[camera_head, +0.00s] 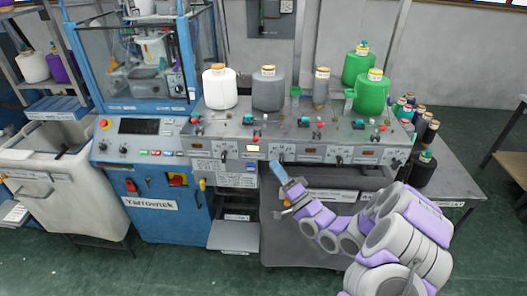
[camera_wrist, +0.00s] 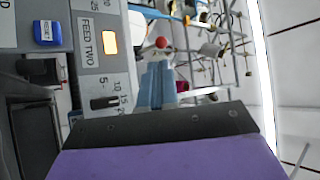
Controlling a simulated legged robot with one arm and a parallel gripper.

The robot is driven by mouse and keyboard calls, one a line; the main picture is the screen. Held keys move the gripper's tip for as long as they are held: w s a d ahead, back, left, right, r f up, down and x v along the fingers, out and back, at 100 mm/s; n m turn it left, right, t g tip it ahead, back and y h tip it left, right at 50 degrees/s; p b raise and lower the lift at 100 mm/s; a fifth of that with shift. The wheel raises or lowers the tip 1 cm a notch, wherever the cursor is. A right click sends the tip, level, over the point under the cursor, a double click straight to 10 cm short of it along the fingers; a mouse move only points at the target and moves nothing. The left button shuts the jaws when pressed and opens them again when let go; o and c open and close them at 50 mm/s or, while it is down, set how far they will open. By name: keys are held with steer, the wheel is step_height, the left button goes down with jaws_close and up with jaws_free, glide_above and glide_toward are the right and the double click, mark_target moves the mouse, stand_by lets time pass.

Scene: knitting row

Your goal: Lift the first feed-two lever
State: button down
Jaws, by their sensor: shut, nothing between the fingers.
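A grey panel (camera_wrist: 88,70) labelled FEED TWO, with a lit orange window (camera_wrist: 110,42) and a black knob (camera_wrist: 104,102) on a number scale, fills the left of the wrist view, turned sideways. In the head view a lit window (camera_head: 252,148) shows on the front of the grey machine bench. I cannot tell for certain which small part is the first feed-two lever. A red ball (camera_wrist: 161,43) shows beyond the panel edge. My gripper (camera_head: 276,169) is at the bench front, just below and right of the lit window. Its blue fingers (camera_wrist: 157,84) are shut and empty, beside the knob.
Yarn cones in white (camera_head: 220,90), grey (camera_head: 268,92) and green (camera_head: 371,95) stand on the bench, among small levers and red knobs. A blue cabinet (camera_head: 160,228) stands left. A blue RESET button (camera_wrist: 47,33) is beside the label. Green floor is open at lower left.

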mark_target(256, 137)
steer(key=x, duration=0.7)
steer(key=shift+b, duration=0.4)
steer(key=shift+w+r, duration=0.1)
steer(key=shift+r, duration=0.1)
